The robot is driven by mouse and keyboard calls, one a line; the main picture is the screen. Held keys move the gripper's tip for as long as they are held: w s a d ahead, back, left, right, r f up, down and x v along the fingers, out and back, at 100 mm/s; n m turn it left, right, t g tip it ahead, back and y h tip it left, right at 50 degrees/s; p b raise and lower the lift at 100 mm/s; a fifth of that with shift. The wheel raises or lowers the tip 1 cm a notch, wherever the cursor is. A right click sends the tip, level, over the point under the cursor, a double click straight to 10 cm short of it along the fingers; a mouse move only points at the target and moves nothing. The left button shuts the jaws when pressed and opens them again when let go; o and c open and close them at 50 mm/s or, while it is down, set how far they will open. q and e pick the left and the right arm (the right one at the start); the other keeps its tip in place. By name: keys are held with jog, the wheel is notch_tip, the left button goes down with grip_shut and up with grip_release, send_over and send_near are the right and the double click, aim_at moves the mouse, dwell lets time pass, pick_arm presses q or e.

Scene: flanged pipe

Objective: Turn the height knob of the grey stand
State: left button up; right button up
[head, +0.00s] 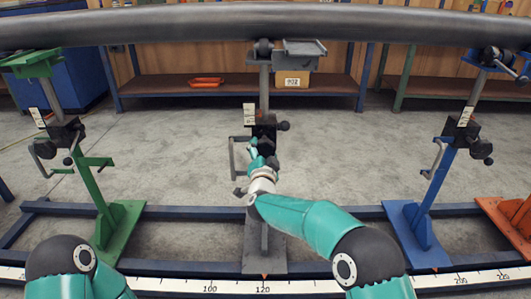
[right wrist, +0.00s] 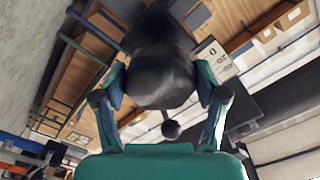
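The grey stand (head: 264,97) stands upright in the middle of the head view. A black clamp block with a small ball handle (head: 283,126) sits on its column. A grey crank (head: 233,155) is on its left. My right gripper (head: 262,154) is at the front of this block. In the right wrist view, the dark round height knob (right wrist: 162,76) lies between the fingers of my right gripper (right wrist: 161,84), with a pad against each side. The knob is mostly hidden in the head view. My left gripper is not in view; only part of its arm shows at lower left.
A long grey pipe (head: 200,25) runs across the top over the stands. A green stand (head: 107,215) is at left and a blue stand (head: 430,205) at right. Blue rails (head: 170,211) and a white scale (head: 190,284) cross the floor. A bench stands behind.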

jog(key=o, duration=0.3)
jog(key=shift+o, duration=0.2)
jog(key=s, duration=1.2)
